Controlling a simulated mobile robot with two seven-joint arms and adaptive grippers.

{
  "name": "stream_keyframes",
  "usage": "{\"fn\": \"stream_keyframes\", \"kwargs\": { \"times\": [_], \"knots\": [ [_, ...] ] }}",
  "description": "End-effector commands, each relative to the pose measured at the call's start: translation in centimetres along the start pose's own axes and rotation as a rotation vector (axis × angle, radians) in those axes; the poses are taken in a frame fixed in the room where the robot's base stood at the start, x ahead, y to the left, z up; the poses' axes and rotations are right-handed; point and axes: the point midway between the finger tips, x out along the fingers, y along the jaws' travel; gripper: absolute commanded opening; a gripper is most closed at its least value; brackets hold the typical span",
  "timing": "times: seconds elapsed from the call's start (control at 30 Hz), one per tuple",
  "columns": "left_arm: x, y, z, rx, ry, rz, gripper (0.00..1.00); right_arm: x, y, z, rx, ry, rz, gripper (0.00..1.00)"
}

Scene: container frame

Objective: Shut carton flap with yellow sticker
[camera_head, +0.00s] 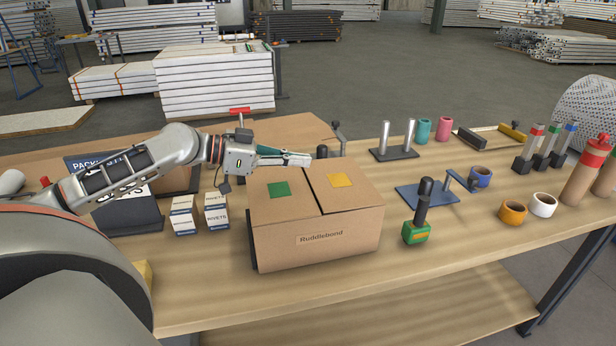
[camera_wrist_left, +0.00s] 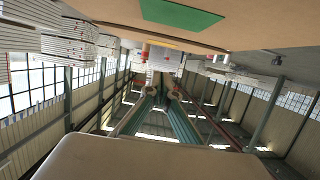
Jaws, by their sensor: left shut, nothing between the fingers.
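The brown carton (camera_head: 340,236) stands on the wooden bench. Its flap with the yellow sticker (camera_head: 340,180) lies across the right part of the top and looks about level. The flap with the green sticker (camera_head: 279,189) lies across the left part, with a dark seam between them. My left gripper (camera_head: 300,158) is shut and empty, at the far edge of the carton top, pointing right. I cannot tell whether it touches the carton. In the left wrist view, its fingers (camera_wrist_left: 162,82) are close together, and the green sticker (camera_wrist_left: 180,14) shows above. My right gripper is out of view.
Small white boxes (camera_head: 200,213) stand left of the carton. A green-based tool (camera_head: 415,232) and a blue clamp-like fixture (camera_head: 425,196) are to its right. Tape rolls (camera_head: 513,212) are farther right. The bench front at right is clear.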

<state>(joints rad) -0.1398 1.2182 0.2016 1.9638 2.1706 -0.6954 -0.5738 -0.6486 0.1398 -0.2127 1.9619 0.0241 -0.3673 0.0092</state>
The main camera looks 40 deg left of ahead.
Motion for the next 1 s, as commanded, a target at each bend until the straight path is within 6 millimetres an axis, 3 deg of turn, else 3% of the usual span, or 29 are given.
{"fn": "stream_keyframes", "kwargs": {
  "times": [0.3,0.33,0.6,1.0],
  "knots": [
    [2.5,0.0,-0.1,0.001,0.002,0.000,0.00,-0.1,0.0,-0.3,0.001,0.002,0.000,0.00],
    [2.6,0.0,0.8,-0.006,-0.001,0.001,0.00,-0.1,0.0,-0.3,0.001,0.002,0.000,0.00],
    [3.3,0.0,3.5,-0.003,0.000,0.001,0.00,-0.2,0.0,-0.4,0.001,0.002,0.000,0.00],
    [3.4,0.0,3.9,-0.001,0.000,0.001,0.00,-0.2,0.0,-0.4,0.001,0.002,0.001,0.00]
  ]
}}
